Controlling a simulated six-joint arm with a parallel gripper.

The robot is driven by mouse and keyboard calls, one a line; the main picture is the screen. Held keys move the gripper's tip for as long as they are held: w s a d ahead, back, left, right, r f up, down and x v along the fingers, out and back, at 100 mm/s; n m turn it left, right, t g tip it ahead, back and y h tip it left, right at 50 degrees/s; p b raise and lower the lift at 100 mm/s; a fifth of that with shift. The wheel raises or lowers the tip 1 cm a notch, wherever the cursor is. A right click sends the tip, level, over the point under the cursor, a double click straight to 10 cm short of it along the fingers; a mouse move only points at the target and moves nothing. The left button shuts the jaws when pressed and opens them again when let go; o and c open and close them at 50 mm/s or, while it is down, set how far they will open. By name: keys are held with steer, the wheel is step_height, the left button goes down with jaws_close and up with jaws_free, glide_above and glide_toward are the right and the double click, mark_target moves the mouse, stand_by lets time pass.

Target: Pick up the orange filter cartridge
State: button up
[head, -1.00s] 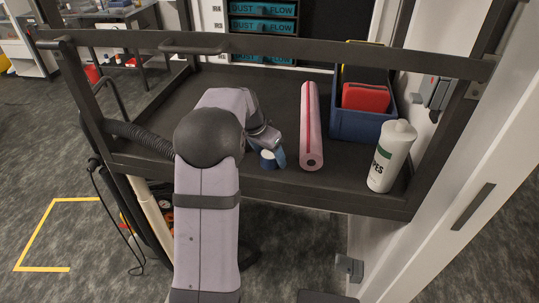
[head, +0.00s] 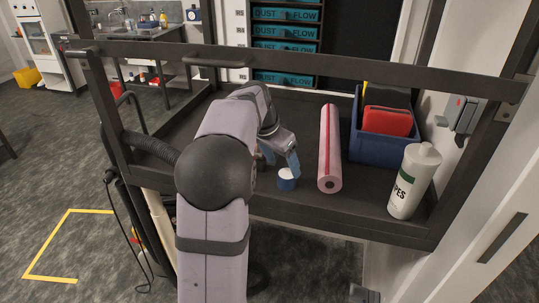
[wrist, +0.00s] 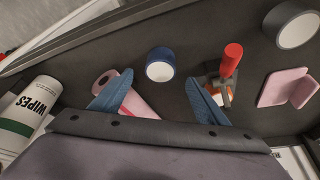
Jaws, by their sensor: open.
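No cartridge stands out clearly in the head view. In the wrist view a small orange patch (wrist: 221,92) shows low on a dark piece with a red upright handle (wrist: 231,60), just right of my right finger. That finger partly covers it, so I cannot tell whether it is the orange filter cartridge. My gripper (wrist: 158,80) is open, its two blue fingers apart with nothing held between them. The roll also appears just beyond the fingertips in the wrist view (wrist: 159,65).
A pink roll (head: 330,150) lies right of my gripper. A white wipes bottle (head: 413,182) stands at the right. A grey tape roll (wrist: 297,29) and pink angled piece (wrist: 287,90) lie nearby. Dark rails (head: 300,60) edge the shelf.

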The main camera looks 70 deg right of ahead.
steer(key=shift+w+f, duration=0.15)
steer(key=w+d+n+t+h+b, duration=0.1)
steer(key=w+d+n+b, duration=0.1)
steer(key=d+b, duration=0.1)
steer(key=w+d+n+t+h+b, duration=0.1)
steer(key=w+d+n+h+b, duration=0.1)
steer(key=b, duration=0.4)
steer(key=w+d+f+n+t+h+b, duration=0.1)
steer(key=w+d+b, duration=0.2)
steer(key=w+b, duration=0.1)
steer(key=shift+w+d+n+b, duration=0.2)
steer(key=shift+d+n+b, duration=0.15)
steer(key=shift+n+b, duration=0.1)
steer(key=shift+w+d+r+n+h+b, duration=0.1)
steer(key=shift+w+d+n+h+b, duration=0.2)
steer(key=shift+n, duration=0.35)
steer(key=shift+p+x, duration=0.9)
steer(key=shift+x, duration=2.8)
steer(key=c, duration=1.2)
